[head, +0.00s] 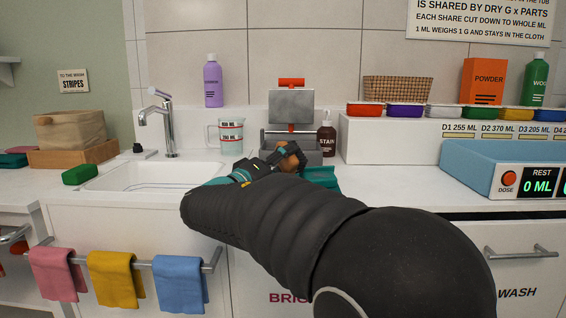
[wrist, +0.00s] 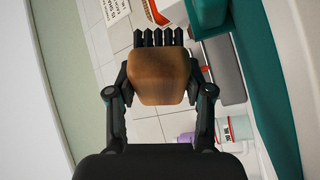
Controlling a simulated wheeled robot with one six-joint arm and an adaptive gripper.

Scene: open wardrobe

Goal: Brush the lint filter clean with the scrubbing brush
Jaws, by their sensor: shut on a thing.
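My gripper (head: 281,157) is shut on the scrubbing brush (head: 294,150) above the worktop, in front of the grey stand. In the wrist view my gripper (wrist: 162,88) has one finger on each side of the brush's wooden body (wrist: 160,72), and its black bristles (wrist: 158,37) point to the top of the picture. A grey panel (head: 291,106) with red tabs stands upright behind the gripper; it may be the lint filter, but I cannot be sure. A grey surface also shows in the wrist view (wrist: 226,70), apart from the brush.
A teal tray (head: 322,176) lies just right of my gripper, partly hidden. A brown bottle (head: 327,140) and a measuring jug (head: 230,137) stand close to the grey panel. The sink (head: 135,178) is at left, and a blue tray (head: 480,184) is at right.

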